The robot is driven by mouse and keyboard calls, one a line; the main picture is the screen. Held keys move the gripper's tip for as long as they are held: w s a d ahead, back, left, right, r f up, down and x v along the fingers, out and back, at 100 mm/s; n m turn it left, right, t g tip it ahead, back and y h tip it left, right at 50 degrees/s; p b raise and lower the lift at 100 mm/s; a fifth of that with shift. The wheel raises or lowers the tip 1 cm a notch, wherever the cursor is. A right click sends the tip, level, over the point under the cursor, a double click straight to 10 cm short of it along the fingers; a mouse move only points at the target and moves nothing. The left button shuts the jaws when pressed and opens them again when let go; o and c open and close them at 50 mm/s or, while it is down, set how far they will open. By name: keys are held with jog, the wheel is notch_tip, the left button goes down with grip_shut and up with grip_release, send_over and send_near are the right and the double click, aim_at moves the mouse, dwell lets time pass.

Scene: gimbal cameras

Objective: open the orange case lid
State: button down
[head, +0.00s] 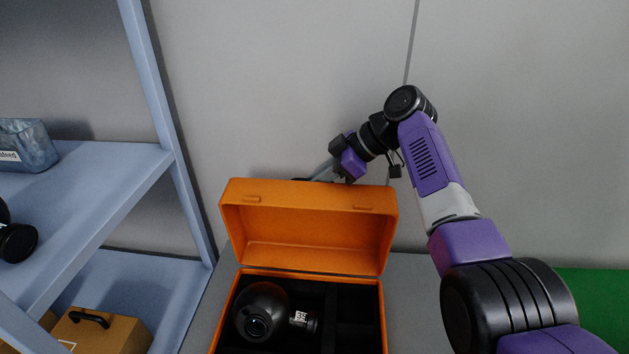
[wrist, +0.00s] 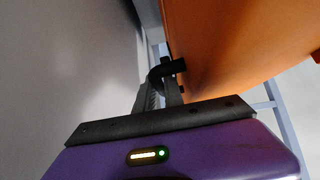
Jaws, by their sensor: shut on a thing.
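The orange case stands with its lid (head: 310,232) raised and its hollow inside facing the head camera. The case's lower part (head: 231,320) is in view, with black compartments. A black round-bodied camera (head: 262,312) lies inside at the left. My gripper (head: 325,172) is at the top edge of the lid, on its far side, with its tips mostly hidden there. In the wrist view my gripper (wrist: 162,92) is shut on a black handle (wrist: 166,69) on the lid's orange outer face (wrist: 235,45).
A blue-grey shelf unit (head: 95,220) stands close on the left, holding a bluish bin (head: 27,147) and a tan case (head: 105,328) with a black handle. A grey wall (head: 270,90) is close behind the lid. A green surface (head: 596,300) lies at the right.

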jog(key=shift+f, duration=0.1)
jog(key=c, duration=1.7)
grip_release()
jog(key=shift+b+v, duration=0.85)
jog(key=shift+v, duration=3.1)
